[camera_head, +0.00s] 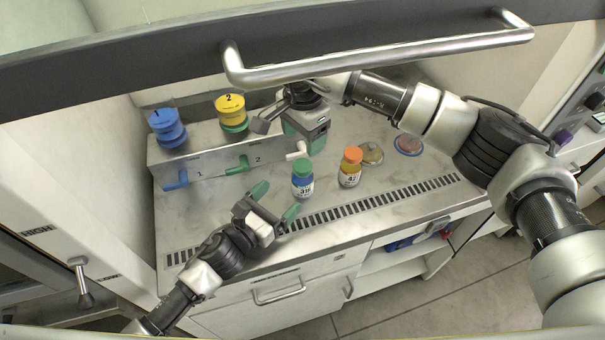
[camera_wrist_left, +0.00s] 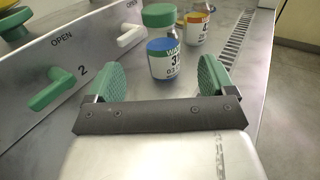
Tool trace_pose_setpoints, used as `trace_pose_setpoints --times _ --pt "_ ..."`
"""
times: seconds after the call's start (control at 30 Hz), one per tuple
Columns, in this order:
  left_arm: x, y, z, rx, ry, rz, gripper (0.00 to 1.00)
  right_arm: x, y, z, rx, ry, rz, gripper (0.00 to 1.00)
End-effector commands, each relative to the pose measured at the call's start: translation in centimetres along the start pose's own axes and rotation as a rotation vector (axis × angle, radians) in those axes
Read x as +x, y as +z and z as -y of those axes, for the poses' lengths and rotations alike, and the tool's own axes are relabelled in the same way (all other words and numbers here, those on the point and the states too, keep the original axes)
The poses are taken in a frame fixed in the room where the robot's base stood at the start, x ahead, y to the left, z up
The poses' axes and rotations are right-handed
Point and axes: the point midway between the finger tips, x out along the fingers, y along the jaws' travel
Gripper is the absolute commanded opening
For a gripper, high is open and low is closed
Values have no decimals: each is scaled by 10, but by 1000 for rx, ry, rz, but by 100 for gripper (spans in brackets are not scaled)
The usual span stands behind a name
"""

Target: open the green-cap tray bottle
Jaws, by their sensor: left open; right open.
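The green-cap bottle (camera_head: 302,180), with a blue body and white label, stands upright on the bench. It shows in the left wrist view (camera_wrist_left: 162,45) just beyond my fingers, with its green cap on. My left gripper (camera_head: 275,201) is open and empty, its green fingers pointing toward the bottle. In the wrist view the bottle lies between the fingers' lines but ahead of the fingertips, apart from them. My right gripper (camera_head: 290,128) is open behind the bottle, over the right end of the panel; its fingers are partly hidden.
An orange-cap bottle (camera_head: 350,167) stands right of the green-cap one. A metal panel (camera_head: 210,160) with levers carries blue (camera_head: 167,128) and yellow (camera_head: 231,112) stacks. A handle bar (camera_head: 380,58) crosses above.

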Motion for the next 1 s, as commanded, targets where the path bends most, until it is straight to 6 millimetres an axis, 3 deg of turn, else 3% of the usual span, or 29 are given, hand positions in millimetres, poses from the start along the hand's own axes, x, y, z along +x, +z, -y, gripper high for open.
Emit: trace_pose_setpoints --times 0.3,0.5,0.9,1.0 --pt "59 2 0 -1 1 2 84 0 1 0 1 -1 4 66" --pt "83 0 0 -2 1 0 84 0 1 0 1 -1 4 66" --pt "91 0 0 -2 1 0 84 0 1 0 1 -1 5 66" --pt "91 0 0 -2 1 0 72 0 1 0 1 -1 5 66"
